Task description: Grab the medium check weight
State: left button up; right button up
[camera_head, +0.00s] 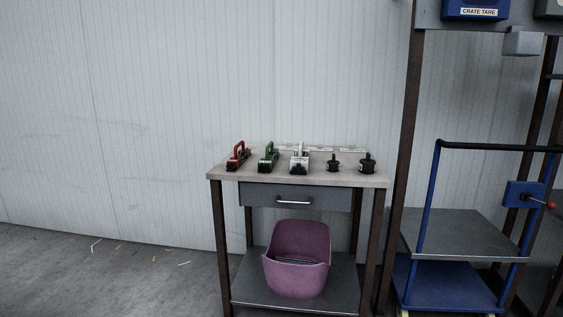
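Two dark, knobbed pieces that look like check weights stand upright at the right end of a small work table (225,172). The smaller dark weight (333,163) is on the left, and the larger dark weight (367,164) is to its right near the table's right edge. I cannot tell which one is the medium size, as labels behind them are too small to read. Neither of my grippers is in view.
A red tool (238,157), a green tool (268,158) and a white tool (299,159) stand left of the weights. A purple bin (300,238) sits on the lower shelf. A blue cart (425,215) and a dark post (405,130) are at the right. Floor at left is open.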

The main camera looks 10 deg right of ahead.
aim_at(333, 165)
jog(key=i+u, duration=0.5)
jog(key=i, duration=0.65)
